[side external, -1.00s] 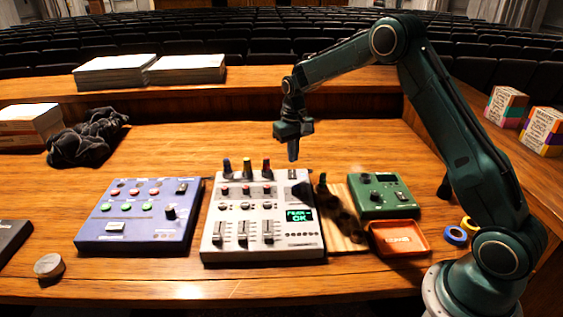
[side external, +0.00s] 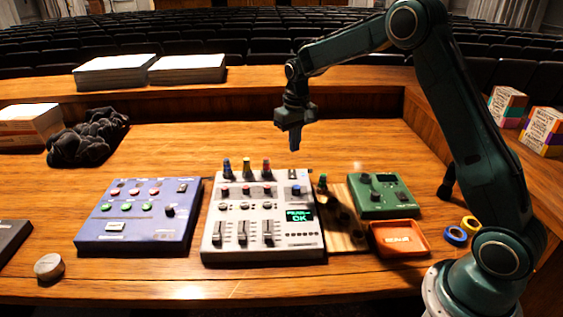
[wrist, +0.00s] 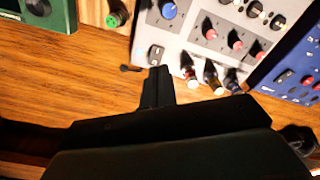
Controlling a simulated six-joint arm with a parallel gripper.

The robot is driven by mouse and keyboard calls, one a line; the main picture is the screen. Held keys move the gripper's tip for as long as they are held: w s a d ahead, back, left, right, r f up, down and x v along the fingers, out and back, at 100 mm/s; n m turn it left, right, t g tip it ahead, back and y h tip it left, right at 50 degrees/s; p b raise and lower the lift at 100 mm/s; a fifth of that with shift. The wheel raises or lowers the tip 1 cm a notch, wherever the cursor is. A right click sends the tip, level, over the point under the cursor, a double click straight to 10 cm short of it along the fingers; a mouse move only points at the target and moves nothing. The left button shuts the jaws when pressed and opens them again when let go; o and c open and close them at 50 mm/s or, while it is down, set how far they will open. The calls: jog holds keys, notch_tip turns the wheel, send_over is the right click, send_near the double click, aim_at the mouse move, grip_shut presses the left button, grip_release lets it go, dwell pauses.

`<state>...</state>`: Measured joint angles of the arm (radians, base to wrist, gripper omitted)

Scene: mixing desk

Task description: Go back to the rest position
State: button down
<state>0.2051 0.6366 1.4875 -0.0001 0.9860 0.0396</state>
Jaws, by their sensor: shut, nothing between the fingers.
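My gripper (side external: 295,140) is shut and empty. It hangs pointing down in the air above the desk, behind the grey mixer (side external: 262,222) and apart from it. In the wrist view my shut fingers (wrist: 157,78) show over bare wood, with the edge of the mixer (wrist: 200,25) beyond them.
A blue panel (side external: 140,215) lies left of the mixer. A wooden strip (side external: 342,222), green box (side external: 382,196) and orange tray (side external: 372,245) lie right. Tape rolls (side external: 456,236) lie near my base. Black cloth (side external: 88,138) and paper stacks (side external: 112,74) are at the back. The desk behind the mixer is open.

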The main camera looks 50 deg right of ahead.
jog(key=s+a+r+n+t, duration=0.1)
jog(key=s+a+r, duration=0.3)
jog(key=s+r, duration=0.4)
jog(key=s+a+r+t, duration=0.2)
jog(key=s+a+r, duration=0.1)
jog(key=s+r, duration=0.4)
jog(key=s+a+n+t, duration=0.1)
jog(key=s+a, duration=0.1)
jog(key=s, duration=0.7)
jog(key=s+a+t, duration=0.1)
jog(key=s, duration=0.9)
jog(key=shift+a+f+n, duration=0.15)
jog(key=shift+a+n, duration=0.25)
